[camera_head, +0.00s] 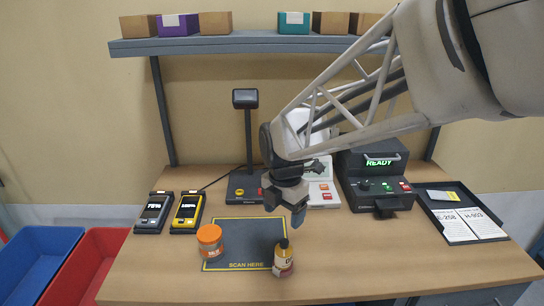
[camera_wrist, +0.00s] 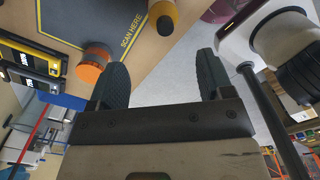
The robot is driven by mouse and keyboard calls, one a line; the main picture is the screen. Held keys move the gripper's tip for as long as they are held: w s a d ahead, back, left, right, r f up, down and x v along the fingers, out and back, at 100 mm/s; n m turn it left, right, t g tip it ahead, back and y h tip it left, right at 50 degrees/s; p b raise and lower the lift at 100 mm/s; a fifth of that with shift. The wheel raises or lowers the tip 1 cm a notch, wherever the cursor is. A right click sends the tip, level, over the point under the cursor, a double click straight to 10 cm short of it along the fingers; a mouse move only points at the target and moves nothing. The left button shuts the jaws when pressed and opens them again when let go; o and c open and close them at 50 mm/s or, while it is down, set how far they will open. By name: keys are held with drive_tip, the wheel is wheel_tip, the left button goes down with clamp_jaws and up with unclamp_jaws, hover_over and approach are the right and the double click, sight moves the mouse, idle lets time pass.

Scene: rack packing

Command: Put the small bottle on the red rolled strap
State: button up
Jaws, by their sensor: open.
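The small bottle (camera_head: 283,260), with a dark cap and a yellowish, labelled body, stands upright at the lower right edge of the dark scan mat. It also shows at the top of the wrist view (camera_wrist: 163,16). My gripper (camera_head: 285,206) is above the mat, behind and above the bottle and apart from it. In the wrist view its two dark fingers (camera_wrist: 162,80) are spread with nothing between them. I cannot make out a red rolled strap in either view.
Two handheld devices (camera_head: 170,212) lie farther left. A scanner stand (camera_head: 248,140), a printer (camera_head: 378,180) and a document tray (camera_head: 462,212) line the back and right. Bins (camera_head: 95,262) are left of the table.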

drive_tip(key=shift+s+d+r+m, duration=0.3)
drive_tip(key=shift+d+m, duration=0.1)
drive_tip(key=shift+m, duration=0.1)
drive_tip(key=s+d+r+m+t, duration=0.1)
drive_tip(key=s+d+r+m, duration=0.1)
drive_tip(key=s+d+m, duration=0.4)
drive_tip(key=s+d+r+m+t, duration=0.1)
drive_tip(key=s+d+m, duration=0.5)
drive_tip(key=s+m, duration=0.6)
drive_tip(key=shift+s+d+r+m+t, duration=0.15)
drive_tip(key=shift+d+r+m+t, duration=0.25)
drive_tip(key=shift+m, duration=3.7)
